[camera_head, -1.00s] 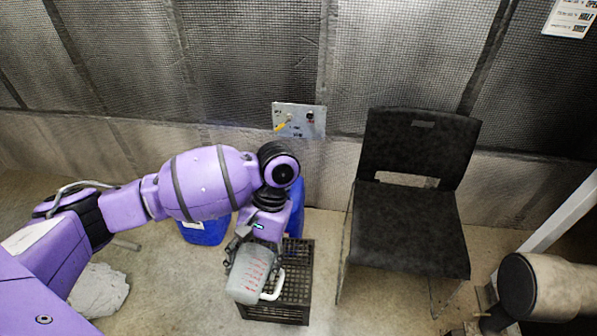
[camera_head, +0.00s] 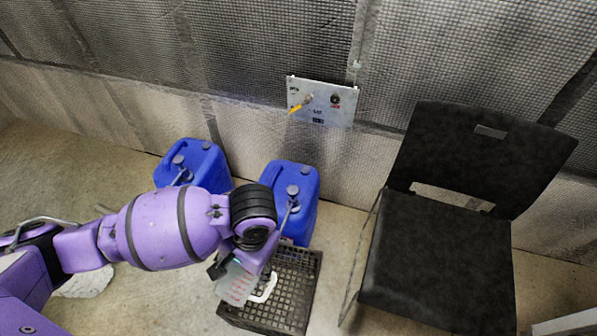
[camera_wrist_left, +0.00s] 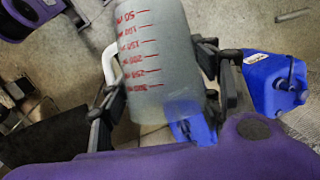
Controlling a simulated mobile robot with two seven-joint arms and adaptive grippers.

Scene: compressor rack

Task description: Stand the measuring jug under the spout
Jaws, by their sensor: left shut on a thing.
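The measuring jug (camera_head: 236,285) is translucent grey with red marks and a white handle. In the left wrist view the jug (camera_wrist_left: 158,60) lies between both fingers of my left gripper (camera_wrist_left: 165,88), which is shut on it. In the head view the left gripper (camera_head: 232,268) and jug are over the left part of a black crate (camera_head: 300,290); I cannot tell whether the jug touches it. Two blue canisters, left (camera_head: 205,160) and right (camera_head: 300,215), have grey caps and thin grey tubes. I cannot tell which part is the spout. My right gripper is out of view.
A wall panel (camera_head: 320,102) with a yellow lever (camera_head: 300,105) is above the canisters. A black chair (camera_head: 440,260) stands right of the crate. A pale crumpled cloth (camera_head: 88,284) lies on the floor at left, partly behind my arm.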

